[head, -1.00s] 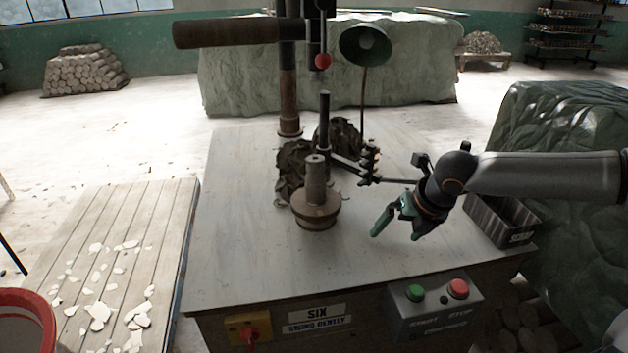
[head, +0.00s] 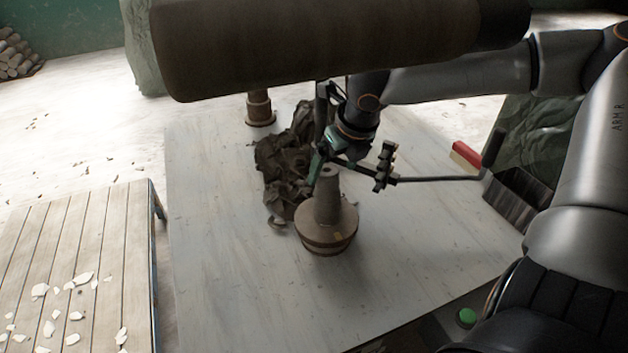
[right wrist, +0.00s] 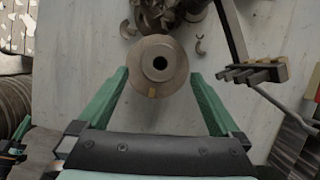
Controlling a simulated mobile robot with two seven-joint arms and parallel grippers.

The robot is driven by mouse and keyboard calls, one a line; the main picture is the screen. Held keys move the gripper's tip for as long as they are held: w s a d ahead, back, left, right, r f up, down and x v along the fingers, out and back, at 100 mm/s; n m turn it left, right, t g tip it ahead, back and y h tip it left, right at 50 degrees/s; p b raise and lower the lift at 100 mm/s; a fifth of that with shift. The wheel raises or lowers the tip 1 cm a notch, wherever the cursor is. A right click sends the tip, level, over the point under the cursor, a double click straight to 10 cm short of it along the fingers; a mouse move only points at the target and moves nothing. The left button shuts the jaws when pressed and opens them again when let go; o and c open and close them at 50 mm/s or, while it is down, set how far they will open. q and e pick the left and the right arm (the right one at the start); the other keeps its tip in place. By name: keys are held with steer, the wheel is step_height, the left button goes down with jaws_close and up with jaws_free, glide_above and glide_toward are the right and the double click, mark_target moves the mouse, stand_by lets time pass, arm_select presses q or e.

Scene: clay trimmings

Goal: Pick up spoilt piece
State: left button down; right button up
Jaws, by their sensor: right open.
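A grey-brown clay piece (head: 328,228) stands upright on the table, with a wide round base and a narrower neck. My right gripper (head: 318,168) is open, with green fingers, and is at the top of the neck in the head view. In the right wrist view the piece (right wrist: 172,80) shows from above as a disc with a dark central hole. It lies between the two fingers of my right gripper (right wrist: 158,74), with gaps on both sides. My left gripper is not seen in the head view.
Dark clay trimmings (head: 283,165) are heaped behind and left of the piece. A tool arm with a notched black head (head: 384,168) is close on the right. A dark bin (head: 517,198) and a red-backed brush (head: 467,156) are farther right. The front of the table (head: 240,290) is clear.

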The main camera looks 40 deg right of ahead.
mark_target(327, 195)
steer(key=shift+b+x, duration=0.3)
steer(key=shift+x, duration=0.8)
steer(key=shift+b+x, duration=0.65)
steer(key=shift+x, duration=1.95)
steer(key=shift+a, duration=0.1)
jaws_close()
steer(key=shift+w+r, duration=0.1)
